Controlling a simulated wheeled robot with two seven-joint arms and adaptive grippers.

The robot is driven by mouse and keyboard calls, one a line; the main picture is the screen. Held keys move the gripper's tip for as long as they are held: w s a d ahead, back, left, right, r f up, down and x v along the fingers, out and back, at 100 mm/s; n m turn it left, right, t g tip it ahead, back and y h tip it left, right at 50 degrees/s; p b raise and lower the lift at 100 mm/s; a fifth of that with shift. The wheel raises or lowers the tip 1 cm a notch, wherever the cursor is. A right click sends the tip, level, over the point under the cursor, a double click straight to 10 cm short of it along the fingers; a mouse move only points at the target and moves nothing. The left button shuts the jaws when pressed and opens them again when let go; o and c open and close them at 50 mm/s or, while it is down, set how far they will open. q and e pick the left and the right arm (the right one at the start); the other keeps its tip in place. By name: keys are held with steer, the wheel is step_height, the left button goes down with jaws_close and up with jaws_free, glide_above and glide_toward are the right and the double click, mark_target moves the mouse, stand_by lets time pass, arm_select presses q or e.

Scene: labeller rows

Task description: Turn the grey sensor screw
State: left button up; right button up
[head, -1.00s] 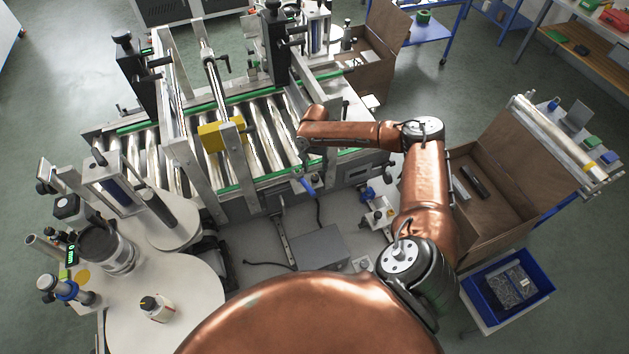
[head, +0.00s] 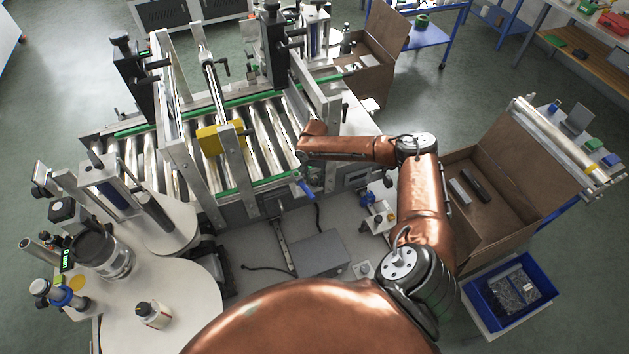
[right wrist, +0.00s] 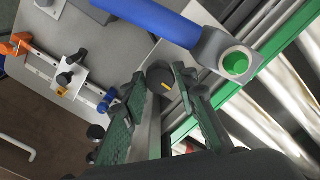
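My right gripper (right wrist: 165,92) is open in the right wrist view, its two green-padded fingers apart. A dark grey round knob (right wrist: 160,76) with a small yellow mark sits between or just beyond the fingertips; I take it for the sensor screw but cannot be sure. I cannot tell whether either finger touches it. In the head view, the copper right arm reaches left to the labeller's near conveyor rail, and the hand (head: 304,162) points down there, its fingers mostly hidden. The screw cannot be made out in the head view. My left gripper is not in view.
A blue handle with a green end cap (right wrist: 234,64) lies close beside the fingers. A rail with a black knob (right wrist: 66,78) and blue clamp is at left. The roller conveyor (head: 255,140) lies behind the hand. A grey box (head: 320,252) stands on the machine bed.

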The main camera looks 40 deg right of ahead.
jaws_close()
steer(key=shift+r+n+p, duration=0.15)
steer(key=shift+n+p, duration=0.65)
steer(key=shift+n, duration=0.4)
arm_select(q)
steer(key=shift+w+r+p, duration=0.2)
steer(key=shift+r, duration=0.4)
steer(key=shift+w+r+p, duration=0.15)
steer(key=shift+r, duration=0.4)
arm_select(e)
steer(key=shift+n, duration=1.1)
steer(key=shift+n+p, duration=0.5)
steer(key=shift+n, duration=0.5)
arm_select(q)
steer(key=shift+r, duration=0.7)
arm_select(e)
steer(key=shift+n, duration=1.3)
